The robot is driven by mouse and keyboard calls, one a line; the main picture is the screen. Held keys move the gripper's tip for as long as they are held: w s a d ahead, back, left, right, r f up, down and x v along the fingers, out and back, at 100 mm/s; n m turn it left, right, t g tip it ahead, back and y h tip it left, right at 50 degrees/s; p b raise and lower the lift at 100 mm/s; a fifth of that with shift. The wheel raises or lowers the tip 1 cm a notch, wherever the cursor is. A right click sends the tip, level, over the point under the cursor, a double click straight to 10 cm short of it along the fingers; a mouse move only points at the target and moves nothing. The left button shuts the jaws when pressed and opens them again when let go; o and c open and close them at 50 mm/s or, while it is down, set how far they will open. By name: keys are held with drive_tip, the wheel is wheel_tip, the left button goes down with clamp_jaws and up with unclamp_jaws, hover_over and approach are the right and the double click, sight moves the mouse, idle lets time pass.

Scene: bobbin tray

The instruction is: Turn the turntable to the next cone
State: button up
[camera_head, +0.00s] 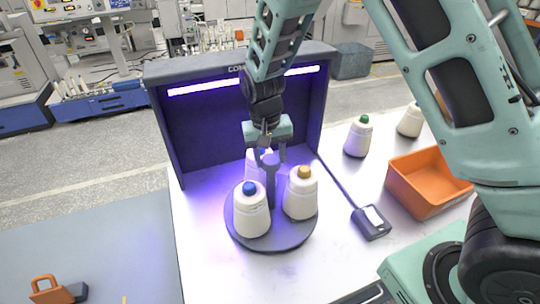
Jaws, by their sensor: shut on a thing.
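The dark round turntable (272,241) stands on the white bench inside a purple-lit booth. It carries a white cone with a blue top (251,211) at front left and a white cone with a yellow top (300,194) at right. A third pale cone (253,168) is at the back, partly hidden by my gripper and the post. A grey post (270,182) rises from the turntable's middle. My gripper (269,156) points down from above and is shut on the top of this post. The exact contact of the fingertips is small and partly hidden.
The booth's walls (160,125) enclose the turntable at the back and sides. Right of it are a dark corded device (371,222), a green-topped cone (358,137), another pale cone (409,121) and an orange bin (427,180). An orange padlock-shaped item (50,290) lies on the grey mat.

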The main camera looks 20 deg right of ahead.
drive_tip(key=shift+n, duration=0.5)
drive_tip(key=shift+n+t+b, duration=0.3)
drive_tip(key=shift+n+b, duration=0.5)
drive_tip(key=shift+n, duration=1.6)
drive_tip(key=shift+r+n, duration=0.1)
drive_tip(key=shift+n, duration=2.8)
drive_tip(key=shift+n+t+y+p, duration=0.35)
drive_tip(key=shift+n+p, duration=0.2)
drive_tip(key=shift+n, duration=2.25)
drive_tip(key=shift+s+n+y+p, duration=0.1)
drive_tip(key=shift+n+y+p, duration=0.15)
drive_tip(key=shift+n+p, duration=1.8)
drive_tip(key=shift+n+b, duration=0.45)
drive_tip(key=shift+n, duration=0.6)
drive_tip(key=o, duration=1.4)
drive_tip(key=shift+d, duration=0.1)
drive_tip(key=shift+c, duration=0.2)
